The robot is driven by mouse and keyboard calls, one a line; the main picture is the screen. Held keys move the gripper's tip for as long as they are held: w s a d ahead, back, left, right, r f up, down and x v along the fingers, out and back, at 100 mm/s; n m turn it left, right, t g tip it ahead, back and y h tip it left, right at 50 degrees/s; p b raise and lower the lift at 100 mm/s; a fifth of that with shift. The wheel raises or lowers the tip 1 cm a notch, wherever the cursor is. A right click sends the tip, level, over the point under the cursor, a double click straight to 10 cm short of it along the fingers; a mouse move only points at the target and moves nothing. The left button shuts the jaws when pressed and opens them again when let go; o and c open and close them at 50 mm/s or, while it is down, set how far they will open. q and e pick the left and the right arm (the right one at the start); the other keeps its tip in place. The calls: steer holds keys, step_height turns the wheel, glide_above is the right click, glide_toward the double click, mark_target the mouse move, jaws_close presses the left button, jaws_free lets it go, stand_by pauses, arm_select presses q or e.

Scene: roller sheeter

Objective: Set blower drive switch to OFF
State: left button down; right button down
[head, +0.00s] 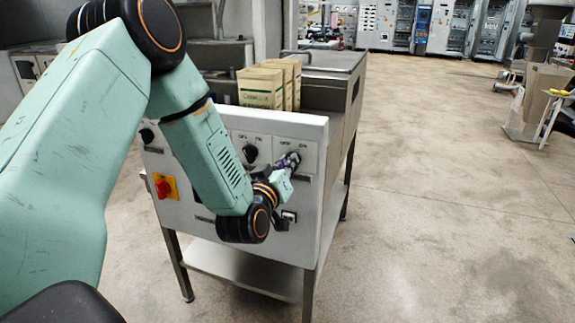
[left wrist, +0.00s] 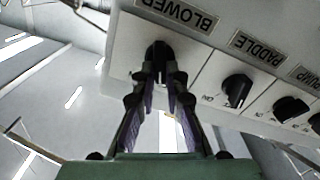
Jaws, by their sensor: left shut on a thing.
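In the head view my left gripper (head: 289,163) is at the right end of the switch row on the white control panel (head: 312,215). The fingers hide most of the knob, so I cannot tell which way it points. My right gripper is not in view.
The paddle knob (left wrist: 238,90) is beside the blower switch, with another black knob (left wrist: 290,108) beyond it. A red stop button (head: 162,188) on a yellow plate is at the panel's left. Cartons (head: 261,88) stand behind the panel. Open floor lies to the right.

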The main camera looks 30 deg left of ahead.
arm_select(q)
steer(key=shift+a+r, duration=0.1)
steer(key=shift+r, duration=0.15)
steer(key=c, duration=1.7)
jaws_free()
steer(key=shift+c, duration=0.2)
steer(key=o, duration=0.4)
steer(key=shift+f, duration=0.15)
steer(key=shift+c, duration=0.2)
steer(key=v, duration=1.2)
